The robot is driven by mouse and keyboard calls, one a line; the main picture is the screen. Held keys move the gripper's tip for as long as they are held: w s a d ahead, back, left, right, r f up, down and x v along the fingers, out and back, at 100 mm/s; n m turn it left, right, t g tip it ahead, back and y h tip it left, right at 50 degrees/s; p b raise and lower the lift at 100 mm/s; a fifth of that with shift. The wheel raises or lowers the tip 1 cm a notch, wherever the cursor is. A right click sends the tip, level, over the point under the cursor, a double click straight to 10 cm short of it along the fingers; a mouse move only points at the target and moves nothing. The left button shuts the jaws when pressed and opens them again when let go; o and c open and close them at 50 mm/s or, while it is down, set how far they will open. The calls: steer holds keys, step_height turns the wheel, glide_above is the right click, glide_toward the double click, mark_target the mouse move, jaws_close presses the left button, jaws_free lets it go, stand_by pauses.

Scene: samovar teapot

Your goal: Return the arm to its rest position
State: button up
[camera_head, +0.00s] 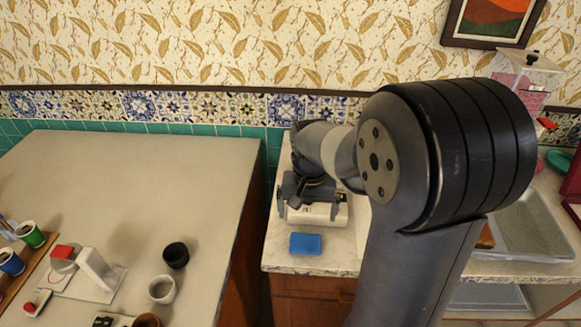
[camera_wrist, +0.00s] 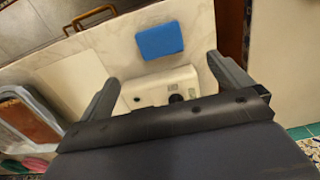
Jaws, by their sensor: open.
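My arm reaches forward over the counter (camera_head: 282,258), and its thick black joint fills the right half of the head view. My gripper (camera_head: 303,205) is at the back of the counter, pointing down near a white appliance (camera_head: 330,214). In the wrist view my gripper (camera_wrist: 160,75) has its two fingers wide apart with nothing held between them. The white appliance (camera_wrist: 150,88) lies below and between the fingers; I cannot tell whether they touch it. Part of it is hidden by the gripper body.
A blue block (camera_head: 306,243) lies in front of the appliance and also shows in the wrist view (camera_wrist: 160,40). A table (camera_head: 150,180) at left holds a black cup (camera_head: 176,255), a white cup (camera_head: 161,289) and several other items.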

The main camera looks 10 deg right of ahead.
mark_target(305, 241)
step_height(305, 241, down, 12)
steer(key=shift+r, duration=1.8)
steer(key=shift+f, duration=0.1)
